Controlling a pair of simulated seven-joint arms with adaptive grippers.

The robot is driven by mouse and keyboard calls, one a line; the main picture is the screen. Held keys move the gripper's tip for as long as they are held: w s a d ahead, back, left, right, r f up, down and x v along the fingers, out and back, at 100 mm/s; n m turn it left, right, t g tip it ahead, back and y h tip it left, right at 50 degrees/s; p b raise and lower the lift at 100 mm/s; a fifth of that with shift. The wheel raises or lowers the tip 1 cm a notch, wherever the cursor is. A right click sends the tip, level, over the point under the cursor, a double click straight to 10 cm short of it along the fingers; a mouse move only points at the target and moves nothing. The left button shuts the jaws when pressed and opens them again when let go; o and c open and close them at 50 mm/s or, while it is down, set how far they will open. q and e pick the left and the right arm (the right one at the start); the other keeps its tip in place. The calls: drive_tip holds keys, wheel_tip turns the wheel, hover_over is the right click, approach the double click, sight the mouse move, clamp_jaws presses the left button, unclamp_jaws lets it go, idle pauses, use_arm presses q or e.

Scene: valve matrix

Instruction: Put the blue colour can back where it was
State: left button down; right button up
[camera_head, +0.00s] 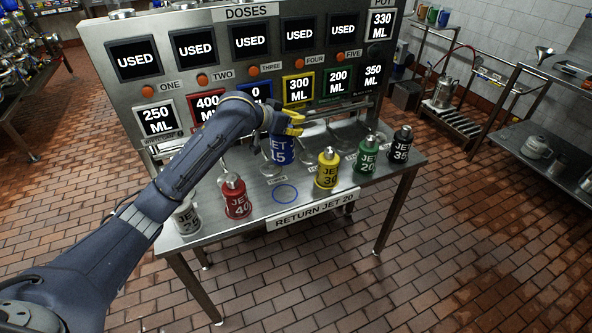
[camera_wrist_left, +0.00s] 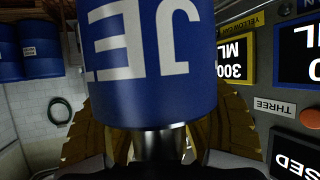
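The blue can (camera_head: 282,152), marked JET 15, hangs upright from my left gripper (camera_head: 291,124) near the panel, behind the front row of cans. In the left wrist view the blue can (camera_wrist_left: 150,80) fills the upper middle, upside down in the picture. The gripper's yellow fingers (camera_wrist_left: 158,146) sit on both sides of its metal neck. A blue ring outline (camera_head: 286,193) lies empty on the table between the red can (camera_head: 236,198) and the yellow can (camera_head: 327,170). The right gripper is not in view.
The steel table (camera_head: 262,215) also carries a white can (camera_head: 186,217), a green can (camera_head: 367,155) and a black can (camera_head: 401,145). The doses panel (camera_head: 255,92) stands behind, its blue display (camera_head: 257,91) reading 0 ML. A front label (camera_head: 313,208) says RETURN JET 20.

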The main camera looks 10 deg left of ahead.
use_arm(q)
wheel_tip(320, 180, down, 16)
idle(0.8)
drive_tip(key=shift+f, duration=0.15)
drive_tip(key=c, duration=1.5)
unclamp_jaws()
drive_tip(key=v, duration=1.2)
